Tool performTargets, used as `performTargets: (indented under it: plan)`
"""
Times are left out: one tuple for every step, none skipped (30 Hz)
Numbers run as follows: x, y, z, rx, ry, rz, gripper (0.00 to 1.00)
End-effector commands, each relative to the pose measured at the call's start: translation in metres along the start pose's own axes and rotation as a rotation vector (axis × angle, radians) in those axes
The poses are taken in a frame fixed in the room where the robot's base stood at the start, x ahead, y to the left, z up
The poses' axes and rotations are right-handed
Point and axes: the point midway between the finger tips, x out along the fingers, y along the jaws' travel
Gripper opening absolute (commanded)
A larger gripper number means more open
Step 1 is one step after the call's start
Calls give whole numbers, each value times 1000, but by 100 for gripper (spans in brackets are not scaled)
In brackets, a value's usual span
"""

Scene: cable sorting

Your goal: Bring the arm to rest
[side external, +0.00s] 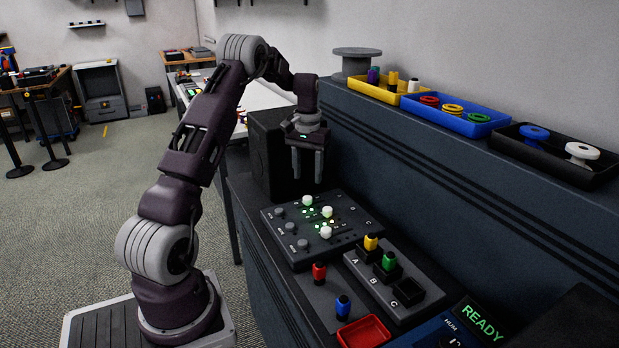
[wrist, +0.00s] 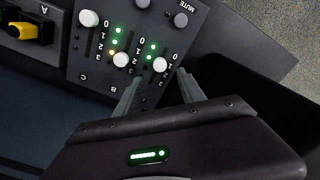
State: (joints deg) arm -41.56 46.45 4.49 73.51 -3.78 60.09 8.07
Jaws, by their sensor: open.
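My gripper (side external: 308,163) hangs open and empty above the back end of the workbench, fingers pointing down. It is apart from the slider panel (side external: 290,250), which lies in front of it with white knobs and lit green lights. In the wrist view, the two fingers of my gripper (wrist: 160,92) stand apart with nothing between them, and the slider panel (wrist: 85,65) shows beyond them. My arm is bent over the bench from its base at the left.
A socket block (side external: 380,298) marked A, B, C holds yellow (side external: 371,242) and green (side external: 389,261) plugs. Red (side external: 319,272) and blue (side external: 343,306) plugs stand nearby, beside a red tray (side external: 385,330). Yellow (side external: 365,89), blue (side external: 440,122) and black (side external: 505,150) bins line the raised ledge.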

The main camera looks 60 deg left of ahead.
Motion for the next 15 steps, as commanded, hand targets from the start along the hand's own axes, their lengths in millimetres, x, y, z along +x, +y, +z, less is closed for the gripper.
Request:
performTargets:
  plan:
    - [-5,4,1,6,6,1,47]
    - [-12,9,4,15,13,1,47]
    - [-26,21,10,34,30,3,47]
    - [-41,33,17,55,46,5,47]
    - [-59,47,28,80,66,7,47]
    - [-84,68,48,118,96,12,47]
    - [-102,83,66,150,119,16,47]
    - [-120,98,86,185,144,22,47]
    - [-141,116,116,232,178,31,47]
    - [-154,126,140,266,202,39,47]
    - [-166,135,164,300,226,47,47]
    - [-178,144,198,348,259,59,47]
    - [-184,149,223,383,283,69,47]
    - [-188,151,248,417,307,79,47]
    - [-191,152,280,462,336,92,47]
